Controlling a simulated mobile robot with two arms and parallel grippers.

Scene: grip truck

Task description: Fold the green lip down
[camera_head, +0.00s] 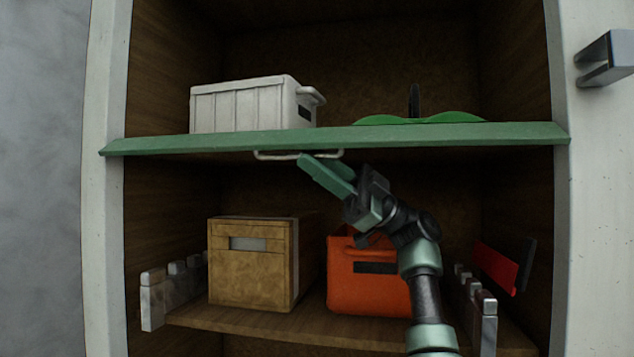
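The green lip (210,144) runs along the front edge of the upper shelf, across the full width of the opening. A thin pale wire handle (275,156) hangs under its middle. My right gripper (322,168) is at the handle's right part, just below the lip, with its green fingers pointing up and left. The fingers overlap the handle in the picture. I cannot tell whether they are closed on it. My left gripper is not in view.
A white ribbed bin (240,106) and a green item (440,118) stand on the upper shelf. On the lower shelf are a brown box (248,275), an orange bin (365,290) and grey side rails (153,300). A bracket (606,58) juts out at the upper right.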

